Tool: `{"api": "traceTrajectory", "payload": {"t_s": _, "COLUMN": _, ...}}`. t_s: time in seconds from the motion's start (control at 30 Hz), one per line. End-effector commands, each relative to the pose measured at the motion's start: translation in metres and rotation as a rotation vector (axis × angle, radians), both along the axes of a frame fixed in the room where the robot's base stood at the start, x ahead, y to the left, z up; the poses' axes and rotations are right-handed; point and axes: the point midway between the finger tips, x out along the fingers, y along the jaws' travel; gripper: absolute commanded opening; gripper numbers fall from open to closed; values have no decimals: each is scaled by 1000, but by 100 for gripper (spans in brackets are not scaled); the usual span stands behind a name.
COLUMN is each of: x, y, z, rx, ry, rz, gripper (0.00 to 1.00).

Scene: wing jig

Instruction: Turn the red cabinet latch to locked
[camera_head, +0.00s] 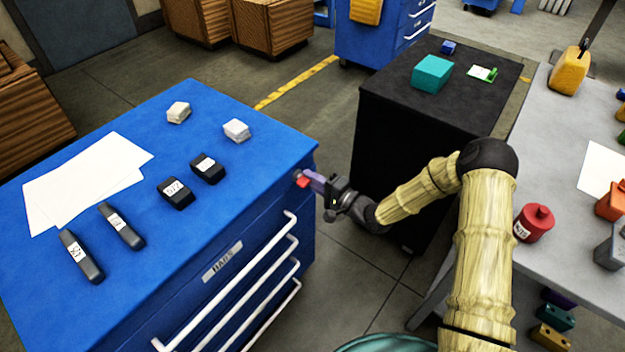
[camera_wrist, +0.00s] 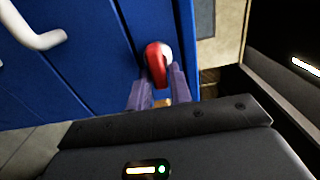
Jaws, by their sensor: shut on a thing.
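The red latch (camera_head: 301,180) is at the upper right corner of the blue cabinet (camera_head: 317,262). In the wrist view the red latch (camera_wrist: 156,62) stands out from the blue cabinet face, next to a pale round part. My gripper (camera_head: 310,182) has its purple fingers at the latch. In the wrist view my gripper (camera_wrist: 158,88) has one finger on each side of the red handle and is shut on it. The lower end of the handle is partly hidden between the fingers. I cannot tell whether the latch stands at locked.
White drawer handles (camera_head: 245,262) stick out from the cabinet front below the latch. A black cabinet (camera_head: 375,130) stands behind my arm. A grey table (camera_head: 535,150) with several objects is at the right. Open floor lies between them.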

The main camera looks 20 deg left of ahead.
Motion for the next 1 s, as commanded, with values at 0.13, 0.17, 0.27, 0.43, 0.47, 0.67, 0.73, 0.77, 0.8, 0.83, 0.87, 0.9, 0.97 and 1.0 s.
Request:
{"api": "traceTrajectory", "payload": {"t_s": 0.13, "x": -1, "y": 0, "z": -2, "rx": -3, "ry": 2, "rz": 0, "gripper": 35}}
{"api": "traceTrajectory", "payload": {"t_s": 0.17, "x": -1, "y": 0, "z": -2, "rx": -3, "ry": 2, "rz": 0, "gripper": 36}}
{"api": "traceTrajectory", "payload": {"t_s": 0.27, "x": 0, "y": 0, "z": -1, "rx": -2, "ry": 2, "rz": 0, "gripper": 36}}
{"api": "traceTrajectory", "payload": {"t_s": 0.43, "x": 0, "y": -1, "z": -1, "rx": -2, "ry": 1, "rz": 0, "gripper": 36}}
{"api": "traceTrajectory", "payload": {"t_s": 0.47, "x": -1, "y": -1, "z": -1, "rx": -2, "ry": 1, "rz": 0, "gripper": 36}}
{"api": "traceTrajectory", "payload": {"t_s": 0.67, "x": -6, "y": -18, "z": -1, "rx": -3, "ry": 1, "rz": -2, "gripper": 36}}
{"api": "traceTrajectory", "payload": {"t_s": 0.73, "x": -11, "y": -28, "z": -1, "rx": -2, "ry": 2, "rz": -3, "gripper": 36}}
{"api": "traceTrajectory", "payload": {"t_s": 0.77, "x": -13, "y": -33, "z": -1, "rx": -3, "ry": 1, "rz": -3, "gripper": 36}}
{"api": "traceTrajectory", "payload": {"t_s": 0.8, "x": -16, "y": -41, "z": -1, "rx": -2, "ry": 2, "rz": -3, "gripper": 36}}
{"api": "traceTrajectory", "payload": {"t_s": 0.83, "x": -18, "y": -47, "z": -2, "rx": -3, "ry": 2, "rz": -4, "gripper": 36}}
{"api": "traceTrajectory", "payload": {"t_s": 0.87, "x": -21, "y": -52, "z": -2, "rx": -3, "ry": 2, "rz": -3, "gripper": 36}}
{"api": "traceTrajectory", "payload": {"t_s": 0.9, "x": -24, "y": -60, "z": -1, "rx": -3, "ry": 3, "rz": -4, "gripper": 36}}
{"api": "traceTrajectory", "payload": {"t_s": 0.97, "x": -28, "y": -70, "z": -1, "rx": -3, "ry": 2, "rz": -3, "gripper": 36}}
{"api": "traceTrajectory", "payload": {"t_s": 1.0, "x": -31, "y": -78, "z": -1, "rx": -2, "ry": 2, "rz": -4, "gripper": 36}}
